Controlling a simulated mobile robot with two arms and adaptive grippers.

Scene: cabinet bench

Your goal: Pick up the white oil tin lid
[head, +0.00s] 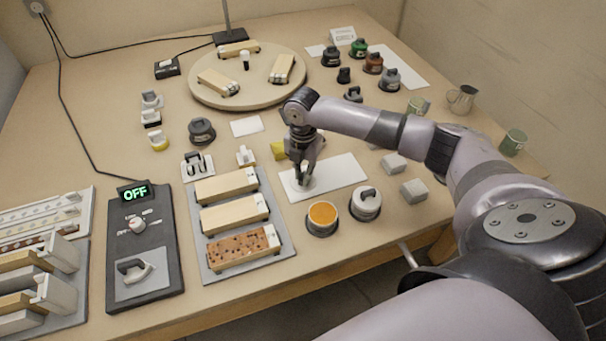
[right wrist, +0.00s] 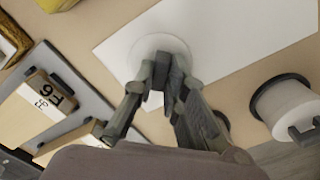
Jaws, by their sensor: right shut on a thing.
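The white oil tin lid (head: 297,188) is a small pale disc over the white sheet (head: 345,172) in the middle of the bench. My right gripper (head: 304,173) points down at it and is shut on its handle. In the right wrist view the lid (right wrist: 146,45) shows as a white round disc beyond the fingers (right wrist: 160,82), which hide the handle. I cannot tell whether the lid rests on the sheet or is just above it. An open tin with orange contents (head: 322,214) stands just in front of the sheet. My left gripper is not in view.
A grey tray (head: 205,262) with wooden blocks lies left. Grey blocks (head: 413,191) stand right. A round board (head: 205,92) and several dark tins (head: 331,57) are behind.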

